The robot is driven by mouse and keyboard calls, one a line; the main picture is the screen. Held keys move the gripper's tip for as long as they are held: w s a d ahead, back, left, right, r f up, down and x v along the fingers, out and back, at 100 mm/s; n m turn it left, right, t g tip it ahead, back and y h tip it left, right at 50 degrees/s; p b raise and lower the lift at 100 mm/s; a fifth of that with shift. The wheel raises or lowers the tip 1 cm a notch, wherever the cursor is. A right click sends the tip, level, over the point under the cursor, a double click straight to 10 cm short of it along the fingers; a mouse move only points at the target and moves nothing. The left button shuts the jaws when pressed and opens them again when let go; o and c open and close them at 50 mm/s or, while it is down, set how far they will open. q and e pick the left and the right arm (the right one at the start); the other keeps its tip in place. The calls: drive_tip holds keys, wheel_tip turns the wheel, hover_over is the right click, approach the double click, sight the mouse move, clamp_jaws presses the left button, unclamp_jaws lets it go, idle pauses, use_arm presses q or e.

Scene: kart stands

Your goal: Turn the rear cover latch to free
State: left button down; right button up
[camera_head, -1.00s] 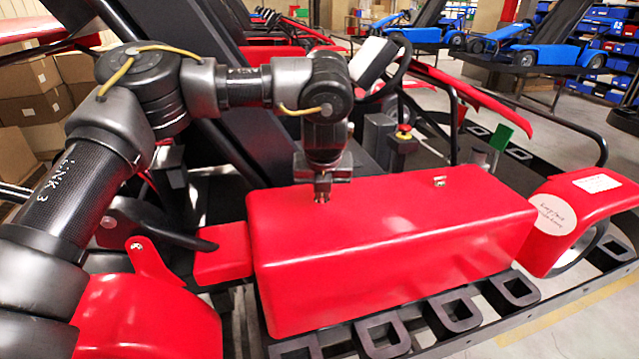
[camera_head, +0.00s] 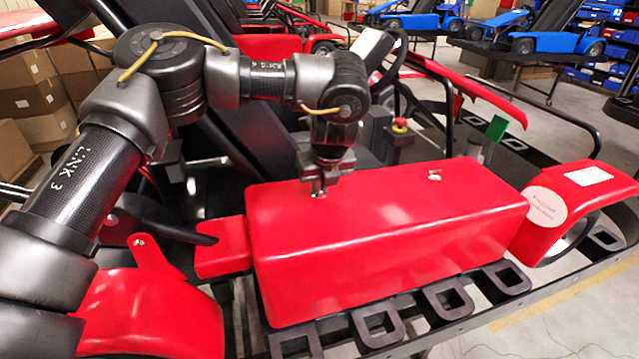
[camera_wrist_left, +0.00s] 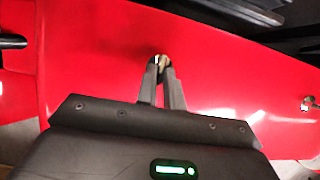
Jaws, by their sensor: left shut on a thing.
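The red rear cover (camera_head: 390,240) is a long box on the kart's black frame. A small metal latch (camera_wrist_left: 161,61) sits on its top face toward the left end, between my left fingertips. My left gripper (camera_head: 319,192) points down at the cover's top and is shut on this latch; in the left wrist view the gripper (camera_wrist_left: 162,66) hides most of it. A second small metal latch (camera_head: 435,176) is on the top further right, and it also shows at the right of the left wrist view (camera_wrist_left: 308,103). My right gripper is not in view.
A red fender with a white round label (camera_head: 545,206) is right of the cover. Another red fender (camera_head: 150,315) lies at lower left under my arm. A steering wheel (camera_head: 392,62) stands behind. Blue karts (camera_head: 545,48) and cardboard boxes (camera_head: 30,85) are further back.

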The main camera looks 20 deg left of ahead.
use_arm(q)
drive_tip(key=c, duration=1.5)
unclamp_jaws()
drive_tip(key=shift+w+a, duration=0.1)
drive_tip(key=shift+a, duration=0.05)
drive_tip(key=shift+d+r, duration=0.25)
drive_tip(key=shift+r, duration=0.25)
drive_tip(key=b+v, duration=0.2)
drive_tip(key=v, duration=0.7)
drive_tip(key=shift+s+a+r, duration=0.1)
drive_tip(key=shift+s+r, duration=0.2)
drive_tip(key=shift+r, duration=0.05)
